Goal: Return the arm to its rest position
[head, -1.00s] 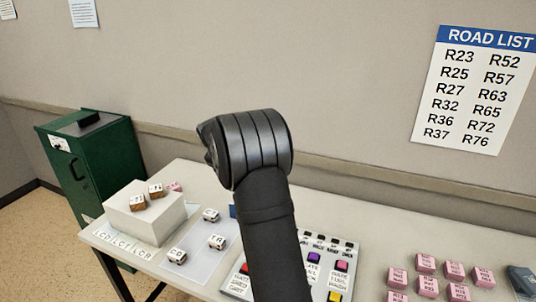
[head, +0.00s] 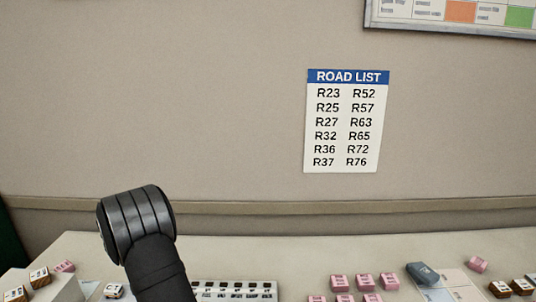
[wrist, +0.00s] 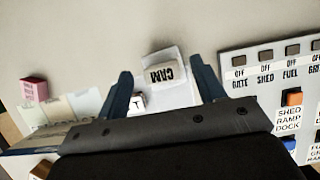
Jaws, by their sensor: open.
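My gripper (wrist: 163,78) is open in the wrist view, its two dark blue fingers spread apart with nothing held between them. A white block marked CAM (wrist: 165,72) shows beyond the fingertips, between them in the picture, over a pale mat (wrist: 182,98). A smaller white block marked T (wrist: 137,102) is partly hidden by the left finger. In the head view my black arm rises at the lower left over the table (head: 330,250); the fingers are hidden there.
A grey switch panel (wrist: 240,62) lies to the right in the wrist view. Pink blocks (head: 362,282), a grey-blue object (head: 422,273) and brown-sided blocks (head: 500,289) stand on the right of the table. The wall holds a road list (head: 343,125).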

